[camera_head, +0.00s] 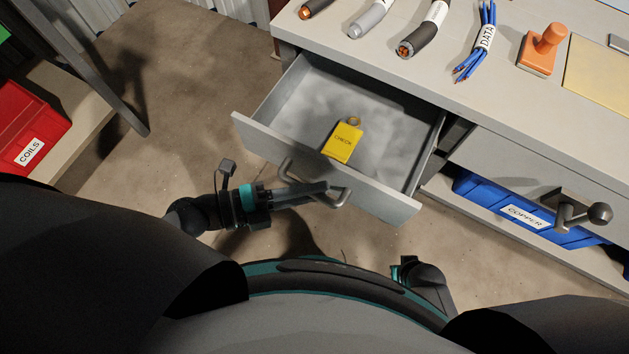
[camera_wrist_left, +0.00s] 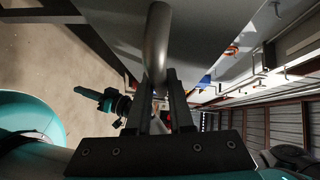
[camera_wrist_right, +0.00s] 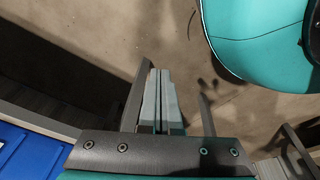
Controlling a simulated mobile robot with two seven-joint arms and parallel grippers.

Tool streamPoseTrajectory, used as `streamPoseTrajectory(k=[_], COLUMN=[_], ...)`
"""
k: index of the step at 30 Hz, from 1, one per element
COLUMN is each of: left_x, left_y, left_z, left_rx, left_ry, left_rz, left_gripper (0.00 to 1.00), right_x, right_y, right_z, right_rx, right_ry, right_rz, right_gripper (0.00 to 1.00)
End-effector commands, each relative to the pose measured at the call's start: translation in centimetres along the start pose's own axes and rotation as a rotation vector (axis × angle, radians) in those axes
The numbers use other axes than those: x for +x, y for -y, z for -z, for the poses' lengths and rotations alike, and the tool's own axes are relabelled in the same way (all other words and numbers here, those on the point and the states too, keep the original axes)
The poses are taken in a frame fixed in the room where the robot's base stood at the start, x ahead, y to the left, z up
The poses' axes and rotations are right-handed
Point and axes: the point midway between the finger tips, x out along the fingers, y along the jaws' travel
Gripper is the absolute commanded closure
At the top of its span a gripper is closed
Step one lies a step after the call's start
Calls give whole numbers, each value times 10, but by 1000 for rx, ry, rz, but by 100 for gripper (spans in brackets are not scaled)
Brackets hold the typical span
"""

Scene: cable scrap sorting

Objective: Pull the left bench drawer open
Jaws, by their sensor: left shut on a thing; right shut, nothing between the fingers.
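The left bench drawer (camera_head: 262,137) stands open, pulled well out from the bench, with its grey floor showing. A yellow tag marked CHECK (camera_head: 342,143) lies inside it. My left gripper (camera_head: 326,190) is at the drawer front, shut on the bar handle (camera_head: 287,168). In the left wrist view the handle bar (camera_wrist_left: 157,45) runs between the fingers (camera_wrist_left: 166,95). My right gripper (camera_wrist_right: 160,100) is shut and empty, low over the floor, apart from the drawer. The right fingertips are hidden in the head view.
Cable pieces, a blue DATA bundle (camera_head: 483,40) and an orange stamp (camera_head: 541,52) lie on the bench top (camera_head: 400,72). A closed drawer with a knobbed handle (camera_head: 580,213) is at right, above a blue COPPER bin (camera_head: 520,215). A red COILS bin (camera_head: 28,125) is at left.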

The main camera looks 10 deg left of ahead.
Motion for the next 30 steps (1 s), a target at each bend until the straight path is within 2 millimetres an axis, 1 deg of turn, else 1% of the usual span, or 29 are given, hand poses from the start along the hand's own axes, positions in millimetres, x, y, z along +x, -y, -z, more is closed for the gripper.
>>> streamPoseTrajectory(k=[5,6,12,14,23,26,29,30], left_x=[-1,-1,0,0,-3,-13,-30,-40], left_y=[0,0,0,0,0,-1,0,0], left_z=[-1,-1,-1,-1,0,0,0,0], left_rx=[1,1,1,1,-1,-1,-2,-2], left_ry=[1,1,1,1,1,1,1,1], left_rz=[-2,-2,-2,-1,-1,-5,-6,-7], left_gripper=[100,79,57,50,50,50,50,50], right_x=[0,0,0,0,-1,-2,4,5], right_y=[0,0,0,0,0,-1,-3,-5], right_z=[0,0,0,0,0,2,-9,-12], right_rx=[0,0,0,0,0,0,-3,-3], right_ry=[0,0,0,0,-1,-9,3,4], right_rz=[0,-1,-1,-1,-1,-1,-4,-6], right_gripper=[100,100,100,100,100,100,100,100])
